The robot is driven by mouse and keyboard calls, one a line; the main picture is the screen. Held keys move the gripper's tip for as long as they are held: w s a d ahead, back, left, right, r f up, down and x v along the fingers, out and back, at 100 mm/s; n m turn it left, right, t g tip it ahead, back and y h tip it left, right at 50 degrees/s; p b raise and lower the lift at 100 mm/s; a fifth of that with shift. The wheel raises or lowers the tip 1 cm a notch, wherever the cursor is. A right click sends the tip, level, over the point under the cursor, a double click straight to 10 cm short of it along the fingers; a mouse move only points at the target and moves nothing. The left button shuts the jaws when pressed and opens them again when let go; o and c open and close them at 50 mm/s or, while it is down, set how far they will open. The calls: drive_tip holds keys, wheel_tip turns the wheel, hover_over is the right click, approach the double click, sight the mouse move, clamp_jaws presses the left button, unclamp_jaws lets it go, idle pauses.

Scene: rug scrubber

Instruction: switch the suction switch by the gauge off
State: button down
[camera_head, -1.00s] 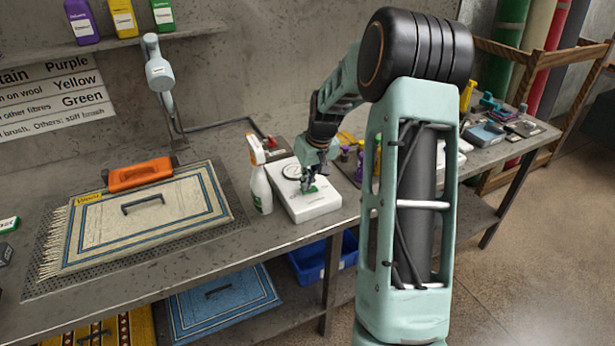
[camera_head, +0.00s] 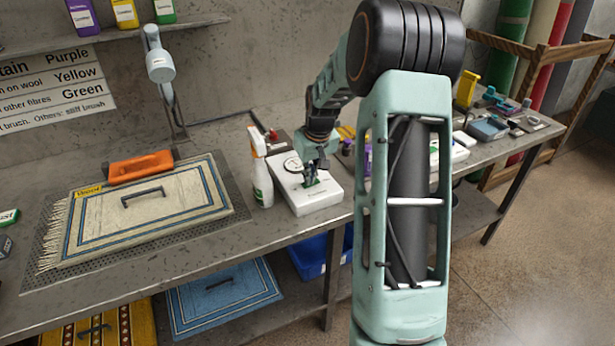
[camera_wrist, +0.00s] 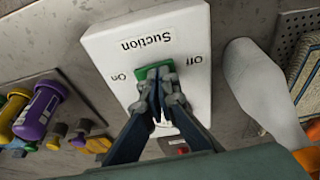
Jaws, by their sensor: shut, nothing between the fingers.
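The white suction box (camera_head: 318,200) stands on the bench, with the round gauge (camera_head: 292,165) on its top. In the wrist view the box (camera_wrist: 190,32) reads "Suction", with "On" at the left of the switch and "Off" at the right. The green suction switch (camera_wrist: 147,73) lies between these words, partly covered by my fingers. My gripper (camera_head: 311,180) is shut and empty, its fingertips (camera_wrist: 160,88) right over the switch. I cannot tell whether they touch it, nor which way the switch is tipped. The gauge is largely hidden behind my fingers in the wrist view.
A white spray bottle (camera_head: 261,172) stands close to the left of the box. A rug (camera_head: 150,215) with an orange tool (camera_head: 140,166) lies further left. Purple and yellow bottles (camera_wrist: 40,112) are on the box's other side. A red button (camera_wrist: 182,151) sits behind it.

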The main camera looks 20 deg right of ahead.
drive_tip(key=shift+d+r, duration=0.15)
drive_tip(key=shift+d, duration=0.3)
drive_tip(key=r+p, duration=0.2)
drive_tip(key=r, duration=0.1)
drive_tip(key=r+p, duration=0.1)
drive_tip(key=r, duration=0.1)
drive_tip(key=shift+a, duration=0.35)
drive_tip(key=a+b+v, duration=0.1)
drive_tip(key=v, duration=0.8)
drive_tip(key=shift+s+a, duration=0.2)
drive_tip(key=shift+s, duration=0.05)
drive_tip(key=shift+w+f, duration=0.1)
drive_tip(key=shift+f, duration=0.05)
